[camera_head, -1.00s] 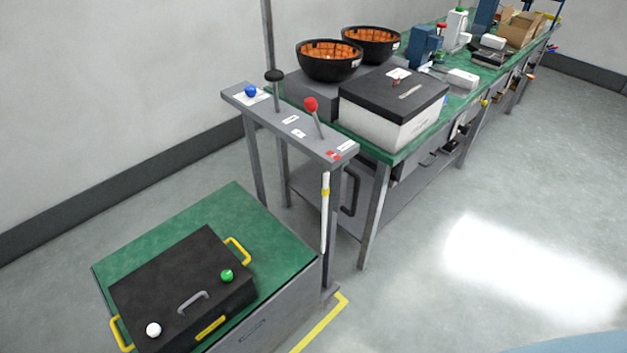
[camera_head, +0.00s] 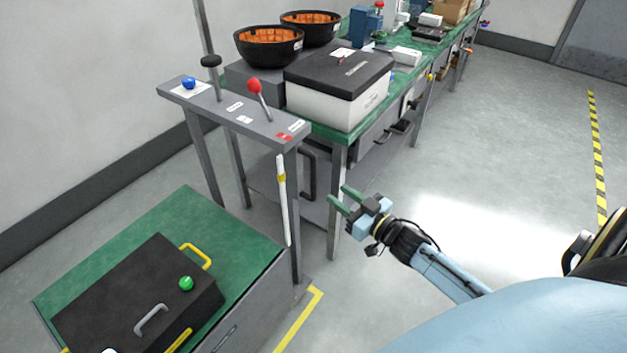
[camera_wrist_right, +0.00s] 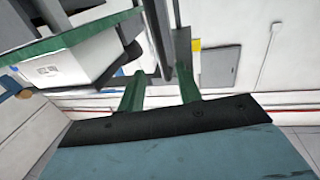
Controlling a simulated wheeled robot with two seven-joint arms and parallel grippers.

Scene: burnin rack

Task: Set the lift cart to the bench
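The lift cart (camera_head: 120,225) stands low at the left, with a green top. A black case (camera_head: 150,285) with yellow side handles and a green knob (camera_head: 186,284) lies on it. Behind the cart a grey control stand (camera_head: 228,120) carries a red-knobbed lever (camera_head: 255,86), a black-knobbed lever (camera_head: 211,62) and a blue button (camera_head: 188,83). The bench (camera_head: 338,137) has a green top, higher than the cart's, beyond the stand. My right gripper (camera_head: 340,195) is open and empty, right of the stand near the bench's front leg. The right wrist view shows its parted green fingers (camera_wrist_right: 158,88). My left gripper is out of view.
A white box with a black lid (camera_head: 340,85) and two black bowls (camera_head: 268,45) with orange insides are at the bench's near end. A white rod (camera_head: 282,205) with a yellow band hangs beside the stand. Yellow tape (camera_head: 303,318) marks the floor. Open floor lies right.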

